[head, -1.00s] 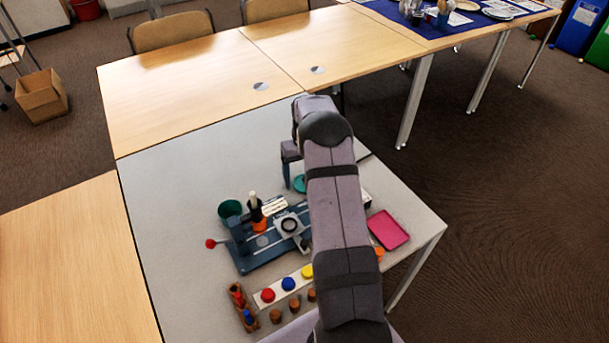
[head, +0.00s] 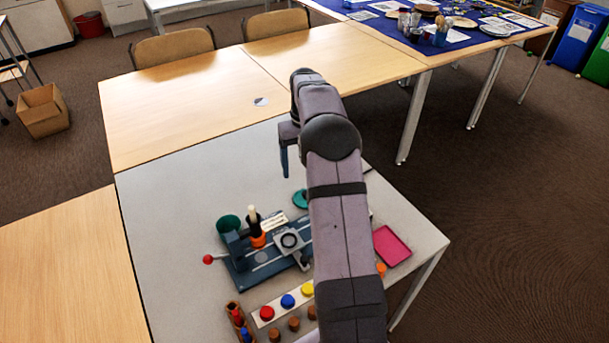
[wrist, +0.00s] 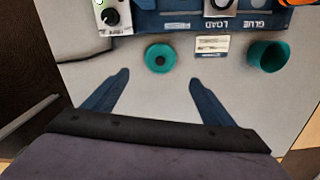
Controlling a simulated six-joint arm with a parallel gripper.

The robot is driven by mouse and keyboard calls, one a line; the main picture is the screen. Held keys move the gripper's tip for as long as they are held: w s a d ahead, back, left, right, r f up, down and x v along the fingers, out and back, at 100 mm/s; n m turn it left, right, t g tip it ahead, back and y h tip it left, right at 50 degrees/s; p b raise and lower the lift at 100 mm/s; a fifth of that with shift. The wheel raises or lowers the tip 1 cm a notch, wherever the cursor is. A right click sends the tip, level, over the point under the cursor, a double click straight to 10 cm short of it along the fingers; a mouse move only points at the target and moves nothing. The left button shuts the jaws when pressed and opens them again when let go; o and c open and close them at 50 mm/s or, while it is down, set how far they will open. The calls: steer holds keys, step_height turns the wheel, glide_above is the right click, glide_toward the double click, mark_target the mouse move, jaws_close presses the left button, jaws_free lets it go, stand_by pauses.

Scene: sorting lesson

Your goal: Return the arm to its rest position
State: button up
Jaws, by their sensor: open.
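My gripper (wrist: 158,95) is open and empty in the wrist view, its two blue fingers spread above the grey table. In the head view my gripper (head: 284,160) hangs above the far part of the grey table, with the arm reaching away from the front edge. A teal ring (wrist: 160,58) lies on the table ahead of the fingers, apart from them. The arm hides part of the table in the head view.
A blue fixture (head: 262,262) with a red-tipped lever, a teal cup (head: 229,224), a pink tray (head: 391,246) and a white strip of coloured knobs (head: 268,313) stand on the grey table (head: 170,200). The wooden tables behind (head: 180,110) are mostly clear.

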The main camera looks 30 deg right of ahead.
steer(key=shift+r, duration=0.55)
steer(key=s+a+r+n+h+p, duration=0.1)
steer(key=s+a+r+n+p, duration=0.2)
steer(key=a+r+n, duration=0.4)
steer(key=s+a+r+n+p, duration=0.4)
steer(key=a+r+n, duration=0.25)
steer(key=a, duration=0.25)
steer(key=s+a+f+m, duration=0.2)
steer(key=s+f+m, duration=0.1)
steer(key=s, duration=0.4)
steer(key=s+a+f+m, duration=0.2)
steer(key=s+f+m, duration=0.1)
steer(key=s, duration=0.3)
steer(key=s+a+f+m+y, duration=0.1)
steer(key=s+a+f+m, duration=0.1)
steer(key=s+m, duration=0.3)
steer(key=s+f, duration=0.1)
steer(key=s, duration=0.1)
steer(key=shift+s+a, duration=0.3)
